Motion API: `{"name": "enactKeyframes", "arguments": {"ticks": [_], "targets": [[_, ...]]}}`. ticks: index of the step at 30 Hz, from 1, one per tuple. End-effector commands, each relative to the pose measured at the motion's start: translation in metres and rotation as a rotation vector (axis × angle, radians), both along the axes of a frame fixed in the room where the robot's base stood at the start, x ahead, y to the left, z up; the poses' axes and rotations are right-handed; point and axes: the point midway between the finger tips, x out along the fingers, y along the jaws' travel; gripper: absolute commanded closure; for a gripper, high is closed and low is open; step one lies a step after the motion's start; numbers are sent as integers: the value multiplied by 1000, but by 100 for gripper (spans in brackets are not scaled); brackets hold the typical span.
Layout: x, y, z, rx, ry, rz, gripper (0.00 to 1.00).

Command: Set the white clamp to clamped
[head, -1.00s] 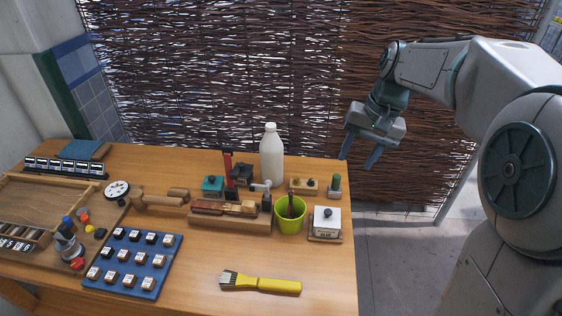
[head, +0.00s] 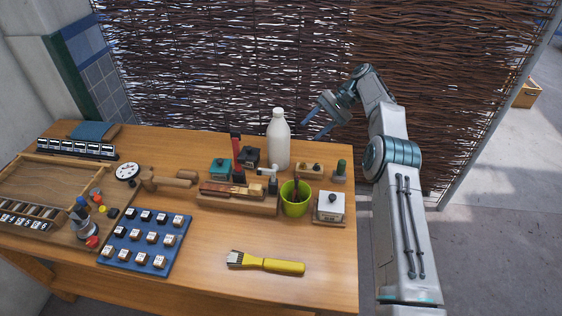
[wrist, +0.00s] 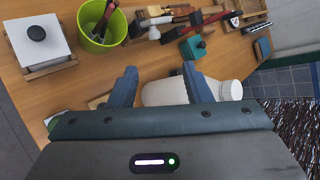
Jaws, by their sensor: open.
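What looks like the white clamp (head: 267,171) is a small pale lever lying low beside the wooden rack, just left of the white bottle's foot. A pale handle in the wrist view (wrist: 155,21) seems to be the same part; its exact setting is too small to tell. My gripper (head: 312,126) is open and empty in the air, right of the white bottle near the table's back right. In the wrist view my gripper (wrist: 160,72) has its two blue fingers apart, with the bottle below them. The gripper is well apart from the clamp.
A white bottle (head: 279,142) stands tall beside the clamp. A red upright lever (head: 235,146), teal box (head: 220,168), green cup (head: 295,205) and white-topped box (head: 331,207) crowd around. A yellow brush (head: 265,263) lies in front, with clear table around it.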

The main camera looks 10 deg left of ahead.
Motion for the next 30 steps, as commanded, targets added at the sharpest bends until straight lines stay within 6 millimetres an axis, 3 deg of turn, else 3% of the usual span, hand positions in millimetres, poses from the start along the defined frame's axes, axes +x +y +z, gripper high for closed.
{"name": "enactKeyframes", "arguments": {"ticks": [3, 9, 30], "targets": [[1, 1, -21, 42, 40, 7, 55], [-1, 0, -38, 78, 68, 14, 55], [-10, 14, -55, 82, 70, 17, 55]]}}
